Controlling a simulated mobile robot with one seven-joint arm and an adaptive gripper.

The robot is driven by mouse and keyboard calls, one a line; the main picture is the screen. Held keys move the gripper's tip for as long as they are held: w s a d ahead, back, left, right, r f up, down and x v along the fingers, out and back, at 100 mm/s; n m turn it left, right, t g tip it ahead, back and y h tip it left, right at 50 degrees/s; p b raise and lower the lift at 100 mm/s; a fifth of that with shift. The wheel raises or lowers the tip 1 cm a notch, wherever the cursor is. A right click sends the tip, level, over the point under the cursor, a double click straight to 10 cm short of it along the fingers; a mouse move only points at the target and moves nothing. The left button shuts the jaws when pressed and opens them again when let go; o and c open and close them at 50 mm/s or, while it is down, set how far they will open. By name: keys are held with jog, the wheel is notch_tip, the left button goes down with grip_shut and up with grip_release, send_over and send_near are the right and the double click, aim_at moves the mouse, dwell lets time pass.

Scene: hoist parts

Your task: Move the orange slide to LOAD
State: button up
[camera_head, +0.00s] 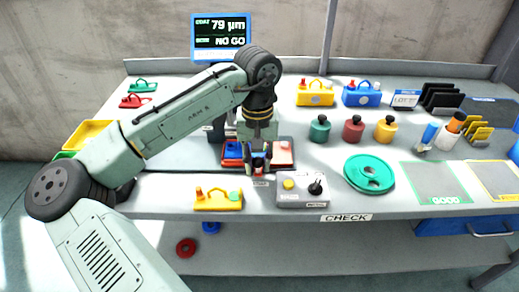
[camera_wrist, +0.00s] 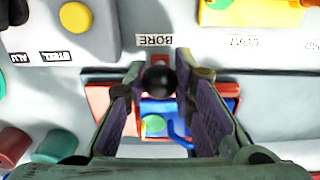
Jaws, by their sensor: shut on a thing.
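My gripper (camera_head: 258,163) is over the front of the red and blue fixture on the bench. In the wrist view its two fingers (camera_wrist: 160,90) are closed around a round black knob (camera_wrist: 159,80). A small orange-red piece (camera_wrist: 159,60) shows just beyond the knob, next to the BORE label (camera_wrist: 154,40). It seems to be the orange slide, with the knob on it, but my fingers hide most of it. The fixture has a blue part (camera_wrist: 180,106) with a green disc (camera_wrist: 153,125) and a red part (camera_wrist: 100,98). I cannot read a LOAD mark in either view.
A grey control box (camera_head: 302,194) and a yellow holder (camera_head: 217,203) flank the fixture's front. A green disc (camera_head: 369,174), several dark-capped bottles (camera_head: 353,131) and a GOOD mat (camera_head: 435,182) are to the right.

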jog(key=a+p, duration=0.2)
jog(key=a, duration=1.7)
jog(key=shift+a, duration=0.3)
jog(key=o, duration=0.8)
jog(key=shift+o, duration=0.2)
jog(key=shift+r, duration=0.1)
notch_tip(320, 180, up, 9)
jog(key=p, duration=0.4)
